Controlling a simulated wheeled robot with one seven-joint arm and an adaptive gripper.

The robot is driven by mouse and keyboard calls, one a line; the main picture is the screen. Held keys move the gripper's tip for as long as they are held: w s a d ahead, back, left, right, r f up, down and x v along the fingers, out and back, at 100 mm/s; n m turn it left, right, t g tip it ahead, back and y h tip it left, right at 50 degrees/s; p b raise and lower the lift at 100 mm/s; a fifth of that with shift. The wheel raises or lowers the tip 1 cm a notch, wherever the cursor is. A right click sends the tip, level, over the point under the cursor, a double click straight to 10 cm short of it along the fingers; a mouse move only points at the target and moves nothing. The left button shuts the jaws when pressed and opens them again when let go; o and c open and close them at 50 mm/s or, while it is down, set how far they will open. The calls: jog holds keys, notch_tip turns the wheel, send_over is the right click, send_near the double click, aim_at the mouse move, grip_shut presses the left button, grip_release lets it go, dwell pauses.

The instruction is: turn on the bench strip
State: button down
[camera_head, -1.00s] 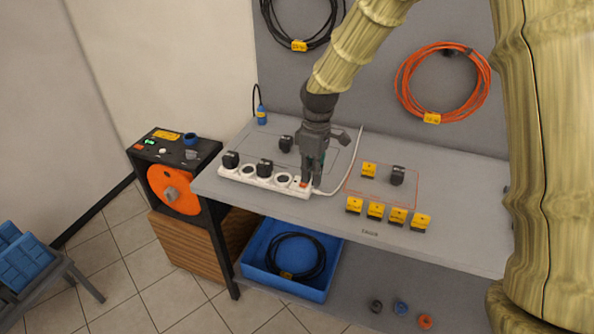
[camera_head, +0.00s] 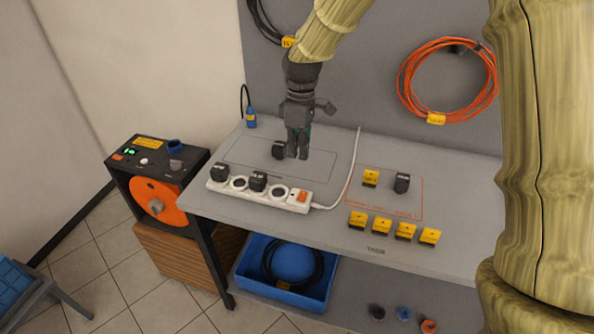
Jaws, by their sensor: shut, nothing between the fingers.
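The white bench strip (camera_head: 264,194) lies along the front left of the grey bench. Two black plugs, one at the left end (camera_head: 219,172) and one in the middle (camera_head: 258,181), sit in its sockets, and other sockets are empty. Its orange-red switch (camera_head: 303,197) is at the right end, beside the white cord (camera_head: 346,183). I cannot tell from its look whether the switch is on. My gripper (camera_head: 298,156) points down above the bench, behind the strip and apart from the switch. It is shut and empty.
Several yellow-topped blocks (camera_head: 382,226) and a black plug (camera_head: 402,183) are at the right. A black unit with an orange reel (camera_head: 155,200) stands left. A blue bin (camera_head: 286,290) is below.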

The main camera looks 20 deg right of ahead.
aim_at(297, 197)
jog(key=f+p, duration=0.1)
jog(key=f, duration=0.3)
jog(key=s+f+p, duration=0.1)
jog(key=f+p, duration=0.1)
jog(key=f, duration=0.3)
jog(key=a+f+p, duration=0.1)
jog(key=f, duration=0.3)
jog(key=shift+s+f, duration=0.15)
jog(key=shift+s, duration=0.1)
jog(key=shift+s+f, duration=0.2)
jog(key=shift+f, duration=0.2)
jog(key=shift+w+r, duration=0.1)
jog(key=shift+w, duration=0.1)
jog(key=shift+w+d+r+p, duration=0.15)
jog(key=shift+w+d+p, duration=0.25)
jog(key=shift+w, duration=0.1)
